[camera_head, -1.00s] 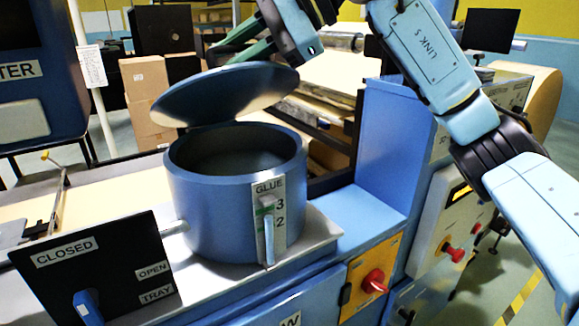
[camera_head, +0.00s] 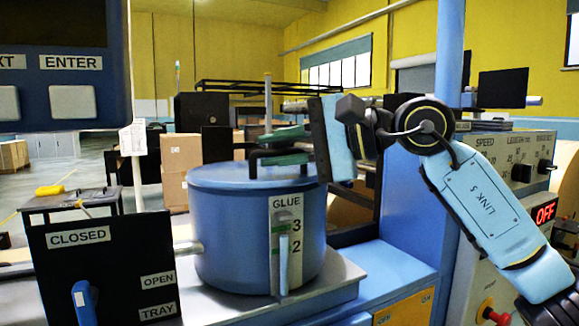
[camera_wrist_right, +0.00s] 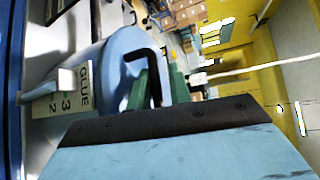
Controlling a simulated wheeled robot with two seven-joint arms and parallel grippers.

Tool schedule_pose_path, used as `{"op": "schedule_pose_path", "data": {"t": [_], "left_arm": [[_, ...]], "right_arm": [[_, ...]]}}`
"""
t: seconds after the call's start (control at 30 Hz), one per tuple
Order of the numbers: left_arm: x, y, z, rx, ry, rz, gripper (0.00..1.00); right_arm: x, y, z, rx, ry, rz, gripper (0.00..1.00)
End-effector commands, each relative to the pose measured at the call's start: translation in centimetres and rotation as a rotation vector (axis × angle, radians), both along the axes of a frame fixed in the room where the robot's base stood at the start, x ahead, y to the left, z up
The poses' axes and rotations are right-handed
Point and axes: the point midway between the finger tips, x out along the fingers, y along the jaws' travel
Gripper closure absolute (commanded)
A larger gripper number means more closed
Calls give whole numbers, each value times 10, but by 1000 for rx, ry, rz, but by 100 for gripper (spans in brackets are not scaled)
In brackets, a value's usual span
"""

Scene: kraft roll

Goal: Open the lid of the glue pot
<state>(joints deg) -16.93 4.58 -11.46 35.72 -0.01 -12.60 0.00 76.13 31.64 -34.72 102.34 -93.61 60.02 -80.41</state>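The blue glue pot (camera_head: 235,240) stands on a grey ledge, with a GLUE label and a small lever on its front. Its blue lid (camera_head: 225,177) lies level on the rim and looks shut. A black bent handle (camera_head: 254,162) rises from the lid; it also shows in the wrist view (camera_wrist_right: 150,54). My right gripper (camera_head: 275,147) reaches in from the right at the handle. Its two green fingers (camera_wrist_right: 160,88) stand apart with part of the handle between them; a gap shows beside it. My left gripper is out of view.
A black panel (camera_head: 105,262) marked CLOSED, OPEN and TRAY, with a blue lever, stands at front left. Cardboard boxes (camera_head: 180,165) are behind.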

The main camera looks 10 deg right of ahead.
Motion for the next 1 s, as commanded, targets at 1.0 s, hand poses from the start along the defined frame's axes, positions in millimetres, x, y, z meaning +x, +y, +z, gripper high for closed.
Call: {"op": "schedule_pose_path", "data": {"t": [1.0], "left_arm": [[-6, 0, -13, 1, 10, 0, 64]], "right_arm": [[-17, -34, 5, 4, -11, 1, 80]]}}
